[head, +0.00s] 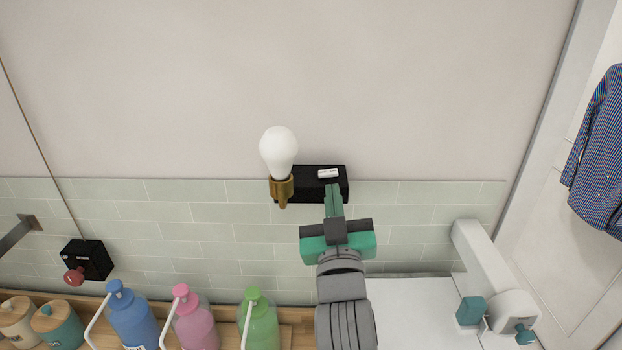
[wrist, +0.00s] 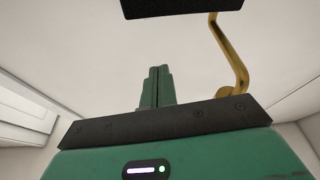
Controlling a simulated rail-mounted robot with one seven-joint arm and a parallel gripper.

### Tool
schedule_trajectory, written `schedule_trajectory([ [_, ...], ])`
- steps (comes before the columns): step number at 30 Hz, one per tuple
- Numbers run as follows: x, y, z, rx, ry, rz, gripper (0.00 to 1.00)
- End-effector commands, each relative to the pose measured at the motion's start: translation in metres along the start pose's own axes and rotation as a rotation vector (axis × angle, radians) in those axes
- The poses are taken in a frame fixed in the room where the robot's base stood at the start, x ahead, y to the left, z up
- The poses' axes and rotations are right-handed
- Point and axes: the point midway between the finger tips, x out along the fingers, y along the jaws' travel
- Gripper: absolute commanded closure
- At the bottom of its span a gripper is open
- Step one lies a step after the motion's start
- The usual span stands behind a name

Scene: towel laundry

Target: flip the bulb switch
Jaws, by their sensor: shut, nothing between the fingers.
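A white bulb (head: 279,150) stands upright in a brass holder (head: 281,188) on the wall. A black box (head: 310,178) sits beside it on the right, with a white switch (head: 328,173) on its face. My gripper (head: 332,188) is shut and empty, its green fingertips at the lower part of the box, just below the switch. I cannot tell whether the tips touch the box. In the wrist view my shut fingers (wrist: 158,70) point up below the dark box (wrist: 180,8), and the brass bracket (wrist: 230,55) shows to their right. The switch is hidden there.
Blue (head: 133,318), pink (head: 194,322) and green (head: 260,322) pump bottles stand on a wooden shelf at lower left. A black box with a red knob (head: 75,277) is on the wall at left. A white appliance (head: 415,305) is at lower right. The wall above is clear.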

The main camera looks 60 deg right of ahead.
Motion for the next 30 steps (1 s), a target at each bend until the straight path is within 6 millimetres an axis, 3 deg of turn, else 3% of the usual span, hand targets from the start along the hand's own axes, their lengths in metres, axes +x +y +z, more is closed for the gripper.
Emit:
schedule_trajectory([
  [12, 0.006, 0.002, 0.0, -0.003, -0.001, 0.003, 1.0],
  [27, 0.105, 0.002, -0.001, -0.003, -0.001, 0.003, 1.0],
  [30, 0.094, 0.001, 0.021, -0.005, -0.005, 0.001, 1.0],
])
